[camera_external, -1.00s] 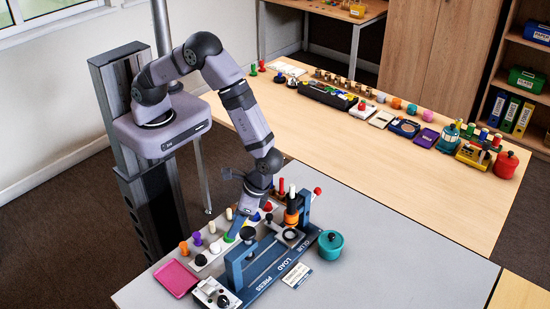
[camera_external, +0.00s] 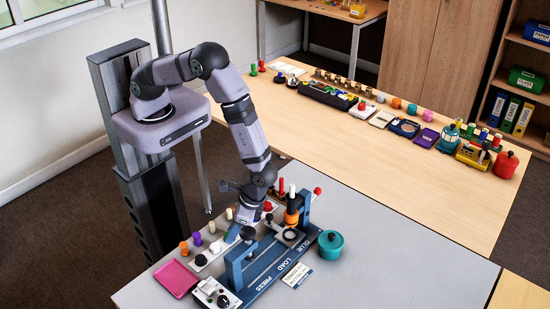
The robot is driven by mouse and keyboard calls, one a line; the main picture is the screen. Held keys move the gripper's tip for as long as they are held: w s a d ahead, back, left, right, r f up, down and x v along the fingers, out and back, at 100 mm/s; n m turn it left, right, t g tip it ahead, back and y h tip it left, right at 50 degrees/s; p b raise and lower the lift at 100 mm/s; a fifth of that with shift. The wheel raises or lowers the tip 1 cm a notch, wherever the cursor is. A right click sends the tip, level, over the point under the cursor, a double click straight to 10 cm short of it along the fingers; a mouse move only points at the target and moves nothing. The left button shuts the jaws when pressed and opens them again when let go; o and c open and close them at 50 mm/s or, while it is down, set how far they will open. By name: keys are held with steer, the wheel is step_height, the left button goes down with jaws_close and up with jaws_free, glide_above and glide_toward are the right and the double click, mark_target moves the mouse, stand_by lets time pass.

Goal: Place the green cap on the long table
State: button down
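The green cap (camera_external: 232,234) appears as a small green patch among the pegs and caps on the grey table, partly hidden by my gripper and nearby parts. My gripper (camera_external: 246,213) is low over the row of parts behind the blue press, pointing down, close to the green patch. Its fingertips are too small and hidden to tell whether they are open or hold anything. The long table (camera_external: 400,190) is the pale wooden one behind the grey table, with a row of objects along its far edge and a wide bare area in front.
The blue press frame (camera_external: 262,262) stands in front of my gripper. A teal pot (camera_external: 331,244) is to its right and a pink tray (camera_external: 175,278) to its left. Orange, purple and white pegs stand close by. The right part of the grey table (camera_external: 410,260) is clear.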

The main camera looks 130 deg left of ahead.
steer(key=shift+r, duration=0.15)
stand_by(0.3)
step_height(320, 180, up, 10)
steer(key=b, duration=0.2)
stand_by(0.4)
